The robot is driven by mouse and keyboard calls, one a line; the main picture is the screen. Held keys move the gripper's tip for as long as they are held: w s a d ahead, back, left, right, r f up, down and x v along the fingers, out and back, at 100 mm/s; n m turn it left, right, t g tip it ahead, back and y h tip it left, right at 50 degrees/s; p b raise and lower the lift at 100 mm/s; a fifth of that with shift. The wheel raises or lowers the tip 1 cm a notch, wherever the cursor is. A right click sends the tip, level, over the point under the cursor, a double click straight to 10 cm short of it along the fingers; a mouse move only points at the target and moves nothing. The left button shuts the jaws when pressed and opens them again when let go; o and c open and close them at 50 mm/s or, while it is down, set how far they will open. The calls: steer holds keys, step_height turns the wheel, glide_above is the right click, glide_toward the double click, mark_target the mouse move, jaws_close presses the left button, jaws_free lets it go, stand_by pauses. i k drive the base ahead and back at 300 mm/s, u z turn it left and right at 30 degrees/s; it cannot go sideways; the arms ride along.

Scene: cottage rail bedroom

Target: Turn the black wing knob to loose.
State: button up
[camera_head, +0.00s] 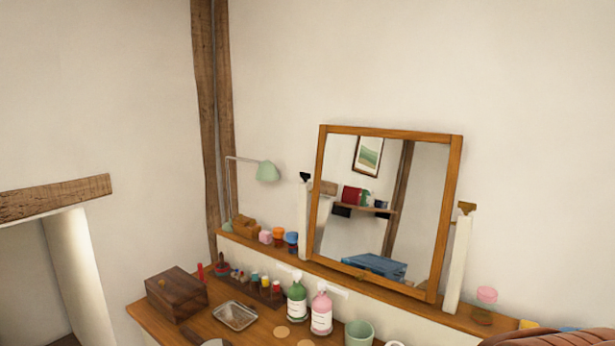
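The black wing knob (305,177) is small and sits at the top of the white post on the left side of the wood-framed mirror (320,190). Its wings spread to the sides, but it is too small to tell its exact angle or any marking. A similar brass-coloured wing knob (467,208) sits on the white post at the mirror's right. My gripper is not in view, and nothing touches either knob.
A green lamp (267,171) stands left of the black knob. Green (297,304) and pink (321,314) bottles, a wooden box (176,293), a metal tray (235,316) and a green cup (359,333) crowd the dresser below. The space above the mirror is clear.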

mark_target(305, 176)
steer(key=z, duration=0.2)
steer(key=k, duration=0.3)
steer(key=u, duration=1.7)
steer(key=i, duration=0.95)
steer(key=u, duration=0.5)
steer(key=i, duration=1.2)
steer(key=z, duration=1.25)
steer(key=i, duration=0.7)
steer(key=z, duration=0.8)
